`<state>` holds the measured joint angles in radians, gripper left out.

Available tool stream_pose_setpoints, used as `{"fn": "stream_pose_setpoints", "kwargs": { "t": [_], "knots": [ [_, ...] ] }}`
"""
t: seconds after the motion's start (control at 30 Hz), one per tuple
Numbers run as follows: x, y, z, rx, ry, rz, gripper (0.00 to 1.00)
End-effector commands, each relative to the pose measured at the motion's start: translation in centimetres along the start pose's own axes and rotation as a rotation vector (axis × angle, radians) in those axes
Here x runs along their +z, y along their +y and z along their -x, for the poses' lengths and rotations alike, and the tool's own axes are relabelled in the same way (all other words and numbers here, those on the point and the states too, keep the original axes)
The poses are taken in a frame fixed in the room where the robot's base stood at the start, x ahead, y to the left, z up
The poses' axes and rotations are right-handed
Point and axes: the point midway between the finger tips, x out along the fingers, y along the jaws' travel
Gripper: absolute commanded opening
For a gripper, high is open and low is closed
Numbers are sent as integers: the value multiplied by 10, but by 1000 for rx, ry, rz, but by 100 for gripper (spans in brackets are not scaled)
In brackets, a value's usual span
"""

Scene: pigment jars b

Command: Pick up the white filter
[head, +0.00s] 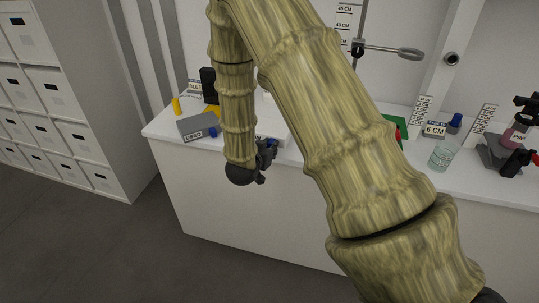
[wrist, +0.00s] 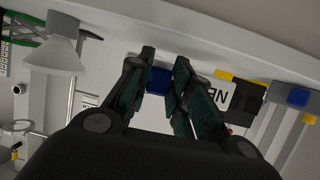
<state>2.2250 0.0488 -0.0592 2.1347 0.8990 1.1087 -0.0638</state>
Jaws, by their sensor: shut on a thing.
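My gripper (head: 266,160) hangs over the front edge of the white counter in the head view. In the wrist view, its dark fingers (wrist: 160,75) are closed on a small dark blue piece (wrist: 157,80). A bit of this blue piece also shows beside the fingers in the head view (head: 272,142). A white cone (wrist: 52,55), possibly the white filter, stands in the wrist view to the left of the fingers and apart from them. I cannot make it out in the head view, where my arm covers part of the counter.
A grey box labelled USED (head: 198,126) with a blue piece at its corner stands left of my gripper. A yellow bottle (head: 176,105) stands at the counter's left end. A glass beaker (head: 441,155) and a dark stand (head: 498,152) are at the right. The floor in front is clear.

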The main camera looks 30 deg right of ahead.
Motion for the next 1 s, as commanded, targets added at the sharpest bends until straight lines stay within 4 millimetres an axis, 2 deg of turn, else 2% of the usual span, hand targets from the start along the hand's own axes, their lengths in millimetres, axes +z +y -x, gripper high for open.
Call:
{"fn": "stream_pose_setpoints", "kwargs": {
  "t": [0.03,0.4,0.6,0.8,1.0],
  "knots": [
    [-2,0,3,-2,2,-1,0],
    [24,38,83,-2,0,2,0],
    [34,53,117,-1,0,2,0],
    [38,62,136,-1,1,0,0],
    [39,65,142,0,0,0,0]
  ]
}}
